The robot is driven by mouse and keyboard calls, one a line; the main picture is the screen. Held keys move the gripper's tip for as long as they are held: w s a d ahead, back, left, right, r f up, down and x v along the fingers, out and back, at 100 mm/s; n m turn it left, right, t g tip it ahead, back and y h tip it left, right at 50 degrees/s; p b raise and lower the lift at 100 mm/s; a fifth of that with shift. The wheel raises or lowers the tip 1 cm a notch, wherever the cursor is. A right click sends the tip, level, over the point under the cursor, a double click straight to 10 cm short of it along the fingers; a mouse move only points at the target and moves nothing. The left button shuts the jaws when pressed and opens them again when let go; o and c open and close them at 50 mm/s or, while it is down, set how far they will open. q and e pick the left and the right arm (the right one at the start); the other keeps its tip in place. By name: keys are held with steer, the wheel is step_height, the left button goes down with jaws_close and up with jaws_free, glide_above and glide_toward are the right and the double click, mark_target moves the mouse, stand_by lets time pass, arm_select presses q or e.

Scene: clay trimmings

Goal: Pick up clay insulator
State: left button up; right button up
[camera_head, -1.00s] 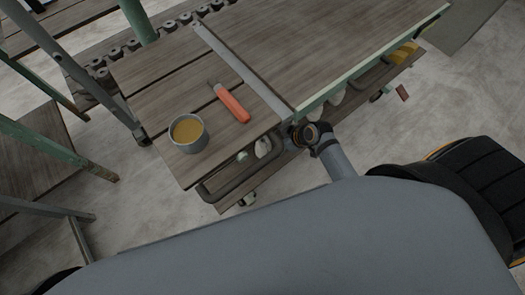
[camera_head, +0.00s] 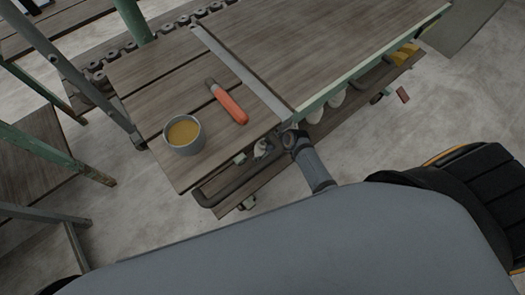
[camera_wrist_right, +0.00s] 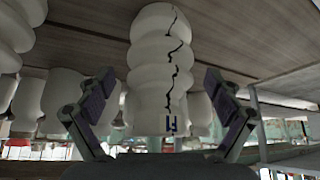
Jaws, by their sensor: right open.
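A white ribbed clay insulator (camera_wrist_right: 158,70) fills the middle of the right wrist view, with a dark jagged crack along its side and a small dark mark near its lower end. My right gripper (camera_wrist_right: 160,88) is open, one finger on each side of the insulator, with visible gaps. In the head view, my right arm reaches under the tabletop edge, where its gripper is mostly hidden. Pale shapes show below the tabletop there (camera_head: 337,99). My left gripper is not in view.
More white insulators (camera_wrist_right: 62,100) stand close on the left in the wrist view. On the wooden table (camera_head: 330,40) are a grey cup (camera_head: 185,148) with tan contents and an orange-handled tool (camera_head: 230,105). A dark bent bar (camera_head: 232,186) runs under the near edge.

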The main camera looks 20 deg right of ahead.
steer(key=shift+f, duration=0.1)
steer(key=shift+c, duration=0.4)
steer(key=shift+w, duration=0.1)
steer(key=c, duration=1.7)
steer(key=shift+c, duration=0.2)
steer(key=shift+r, duration=0.55)
step_height(320, 180, up, 3)
steer(key=shift+f+p, duration=0.15)
steer(key=shift+p, duration=0.5)
steer(key=s+d+r+p, duration=0.2)
steer(key=s+d+r, duration=0.7)
steer(key=d, duration=0.1)
steer(key=shift+d+r, duration=0.15)
steer(key=shift+d, duration=0.15)
